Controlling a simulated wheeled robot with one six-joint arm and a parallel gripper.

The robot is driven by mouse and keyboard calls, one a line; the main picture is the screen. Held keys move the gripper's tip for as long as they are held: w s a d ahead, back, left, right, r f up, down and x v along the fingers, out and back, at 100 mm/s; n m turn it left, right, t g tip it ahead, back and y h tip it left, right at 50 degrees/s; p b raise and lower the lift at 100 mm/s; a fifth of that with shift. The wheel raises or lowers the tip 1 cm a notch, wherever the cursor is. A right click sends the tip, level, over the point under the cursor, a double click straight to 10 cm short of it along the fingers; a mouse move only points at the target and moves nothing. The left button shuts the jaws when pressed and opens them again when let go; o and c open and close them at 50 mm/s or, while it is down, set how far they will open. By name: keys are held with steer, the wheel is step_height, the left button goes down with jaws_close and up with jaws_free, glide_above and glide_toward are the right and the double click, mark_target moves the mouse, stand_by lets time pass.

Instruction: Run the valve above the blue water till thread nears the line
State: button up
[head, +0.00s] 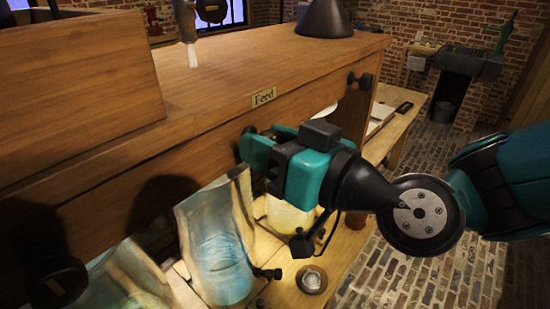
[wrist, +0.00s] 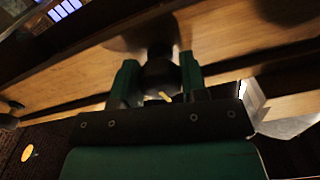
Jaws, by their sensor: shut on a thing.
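The jar with blue water (head: 222,268) stands below the Feed shelf, left of and lower than my gripper (head: 258,152). Its pale, cloudy glass shows the blue water low inside. I cannot make out a thread or a line on it. My gripper is at the shelf's front face, shut on a black valve knob (head: 248,131) that is mostly hidden by the fingers. In the wrist view, the round dark knob (wrist: 160,77) sits between the two green fingers of my gripper (wrist: 158,72). How far the valve is turned cannot be told.
A jar with yellowish liquid (head: 290,217) stands partly behind my gripper. Another jar (head: 120,282) stands at lower left. Other black valves show at the shelf's right end (head: 362,80) and at lower left (head: 56,284). A small round dish (head: 311,280) sits on the lower bench.

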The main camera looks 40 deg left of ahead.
steer(key=n+b, duration=0.1)
steer(key=b, duration=0.1)
steer(key=n+b, duration=0.3)
steer(key=b, duration=0.1)
steer(key=shift+f, duration=0.25)
steer(key=shift+r+n+b, duration=0.25)
steer(key=shift+n+b, duration=0.2)
steer(key=shift+n, duration=0.15)
steer(key=shift+f+n+b, duration=0.2)
steer(key=shift+n+b, duration=0.1)
steer(key=shift+b, duration=0.3)
steer(key=shift+f+n+b, duration=0.1)
steer(key=shift+n+b, duration=0.5)
steer(key=shift+b, duration=0.6)
steer(key=shift+n+b, duration=0.5)
steer(key=shift+b, duration=0.2)
steer(key=shift+r, duration=0.3)
stand_by(3.8)
